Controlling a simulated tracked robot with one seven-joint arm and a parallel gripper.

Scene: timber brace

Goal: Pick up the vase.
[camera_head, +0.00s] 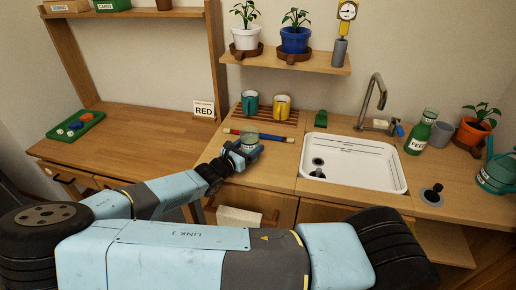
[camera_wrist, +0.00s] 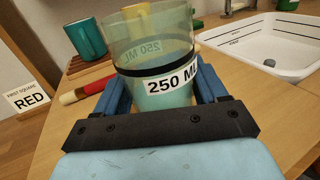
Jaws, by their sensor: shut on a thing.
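My gripper (camera_head: 243,150) is over the wooden counter, left of the sink. In the wrist view its two blue fingers (camera_wrist: 163,88) are shut on a clear glass vessel (camera_wrist: 150,35), one finger on each side. The vessel has a black band, a "250 ML" label and a pale green lower part. It also shows in the head view (camera_head: 249,134), upright or nearly so. I cannot tell whether its base touches the counter. No thing in view is labelled as a vase.
A red and blue rod (camera_head: 276,137) lies just behind the vessel. Teal (camera_head: 249,103) and yellow (camera_head: 281,106) mugs stand on a slatted rack. The white sink (camera_head: 352,162) is to the right, a "RED" card (camera_head: 204,109) to the left. The left counter is mostly clear.

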